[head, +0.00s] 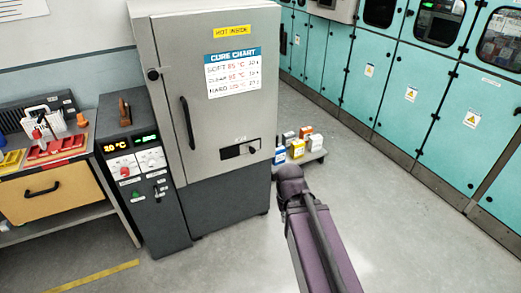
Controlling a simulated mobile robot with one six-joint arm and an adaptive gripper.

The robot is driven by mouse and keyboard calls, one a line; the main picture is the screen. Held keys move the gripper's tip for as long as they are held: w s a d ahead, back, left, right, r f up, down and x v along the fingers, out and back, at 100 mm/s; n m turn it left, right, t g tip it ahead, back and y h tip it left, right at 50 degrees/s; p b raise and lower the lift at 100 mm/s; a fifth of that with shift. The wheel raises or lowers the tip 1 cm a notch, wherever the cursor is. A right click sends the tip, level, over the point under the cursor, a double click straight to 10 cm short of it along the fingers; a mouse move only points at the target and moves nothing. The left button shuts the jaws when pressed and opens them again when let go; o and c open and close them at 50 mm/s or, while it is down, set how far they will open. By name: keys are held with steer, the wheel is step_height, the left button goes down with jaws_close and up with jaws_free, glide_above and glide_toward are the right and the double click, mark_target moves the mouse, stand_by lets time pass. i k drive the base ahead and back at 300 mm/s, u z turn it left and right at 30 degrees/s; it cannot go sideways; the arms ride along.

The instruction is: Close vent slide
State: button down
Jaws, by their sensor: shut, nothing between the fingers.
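The vent slide (232,152) is a small dark plate low on the right of the grey oven door (200,120). Its dark knob (252,150) sits toward the right end, with a pale patch just left of it. A small label above it is too small to read. My purple arm rises from the bottom edge, and its upper joint stands in front of the oven's lower right edge, below and right of the vent slide. My gripper does not show in the head view.
A control box (150,185) with dials and lit displays stands left of the oven. A workbench (70,190) with tools is farther left. Teal cabinets (400,100) line the right; the floor between is clear.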

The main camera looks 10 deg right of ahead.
mark_target(252, 148)
steer(key=u, duration=0.05)
steer(key=i, duration=1)
steer(key=z, duration=0.05)
